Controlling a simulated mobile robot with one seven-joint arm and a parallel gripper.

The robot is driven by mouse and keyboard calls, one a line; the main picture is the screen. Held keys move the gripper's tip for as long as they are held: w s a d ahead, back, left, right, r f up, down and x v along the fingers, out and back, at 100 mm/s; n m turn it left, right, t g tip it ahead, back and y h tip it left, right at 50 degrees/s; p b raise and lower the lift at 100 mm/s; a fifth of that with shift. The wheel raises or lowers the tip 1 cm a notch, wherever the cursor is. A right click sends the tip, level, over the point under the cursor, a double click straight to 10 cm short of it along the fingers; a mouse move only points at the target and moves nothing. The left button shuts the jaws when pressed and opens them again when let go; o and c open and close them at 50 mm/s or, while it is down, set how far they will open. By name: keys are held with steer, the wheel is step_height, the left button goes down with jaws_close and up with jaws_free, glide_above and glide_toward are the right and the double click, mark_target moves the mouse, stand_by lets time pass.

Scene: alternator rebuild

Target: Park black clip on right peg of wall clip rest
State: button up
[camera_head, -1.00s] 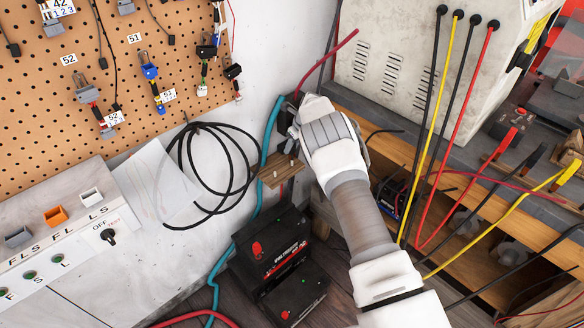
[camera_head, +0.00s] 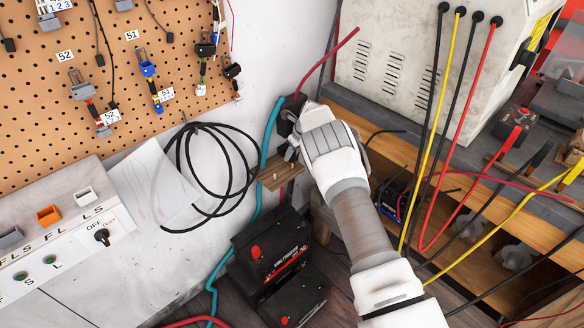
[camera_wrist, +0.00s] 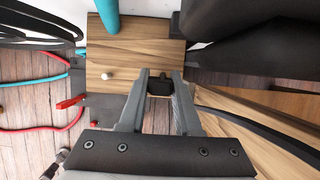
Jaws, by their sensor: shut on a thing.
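The wall clip rest is a small wooden board (camera_head: 282,178) on the wall, left of my gripper in the head view. In the wrist view the board (camera_wrist: 130,45) lies just beyond the fingertips. Its one clearly visible pale peg (camera_wrist: 106,76) stands left of my fingers and is bare. The right peg is hidden or hard to make out behind the fingers. My gripper (camera_wrist: 159,76) is shut on the black clip (camera_wrist: 159,87), over the board's right part. I cannot tell whether the clip touches the peg. In the head view my gripper (camera_head: 292,152) covers the clip.
Black batteries (camera_head: 272,250) stand below. A wooden bench shelf (camera_head: 400,150) with hanging cables lies to the right.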

steer(key=shift+f, duration=0.1)
steer(key=o, duration=1)
step_height(320, 180, up, 8)
steer(key=p, duration=0.4)
steer(key=shift+r, duration=0.25)
